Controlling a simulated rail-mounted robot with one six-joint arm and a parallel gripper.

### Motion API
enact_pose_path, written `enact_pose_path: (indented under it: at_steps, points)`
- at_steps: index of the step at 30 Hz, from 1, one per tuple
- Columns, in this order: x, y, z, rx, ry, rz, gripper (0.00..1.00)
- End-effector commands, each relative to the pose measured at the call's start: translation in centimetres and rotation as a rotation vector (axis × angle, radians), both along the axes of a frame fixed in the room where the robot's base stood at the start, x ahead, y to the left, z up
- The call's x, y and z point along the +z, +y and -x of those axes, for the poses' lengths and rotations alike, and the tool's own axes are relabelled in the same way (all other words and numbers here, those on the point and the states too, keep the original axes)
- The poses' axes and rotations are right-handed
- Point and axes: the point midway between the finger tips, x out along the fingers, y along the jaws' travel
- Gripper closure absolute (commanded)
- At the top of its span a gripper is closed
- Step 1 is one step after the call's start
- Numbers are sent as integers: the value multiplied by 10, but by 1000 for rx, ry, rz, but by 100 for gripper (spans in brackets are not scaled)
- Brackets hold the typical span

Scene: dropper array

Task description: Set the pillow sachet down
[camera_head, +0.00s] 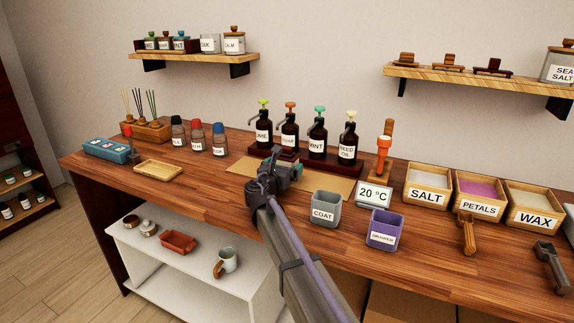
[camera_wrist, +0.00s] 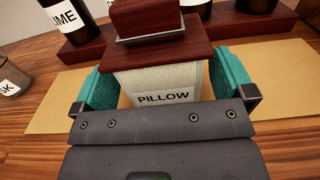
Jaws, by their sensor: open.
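The pillow sachet (camera_wrist: 168,84) shows in the wrist view as a pale block with a PILLOW label, with a dark red wooden piece (camera_wrist: 156,45) with a raised grip on its top. It is between the teal fingers of my gripper (camera_wrist: 164,78), which are open, with a finger on each side. Its base is hidden behind my gripper's body, so I cannot see whether it touches the tan mat (camera_wrist: 60,108). In the head view my gripper (camera_head: 280,174) is over the mat (camera_head: 319,184) and hides most of the sachet.
Several pump bottles (camera_head: 289,137) stand in a dark rack just behind. A grey COAT cup (camera_head: 326,209), a purple cup (camera_head: 385,230) and a 20 °C display (camera_head: 374,195) are to the right. Capped jars (camera_head: 196,137) stand to the left. The mat's right part is clear.

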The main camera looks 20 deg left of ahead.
Motion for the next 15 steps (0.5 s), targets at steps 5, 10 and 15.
enact_pose_path:
  at_steps: [5, 10, 15]
  points:
    - [0, 1, 53, 1, 0, 0, 0]
    - [0, 4, 87, 0, 0, 0, 0]
    - [0, 6, 97, -1, 0, 0, 0]
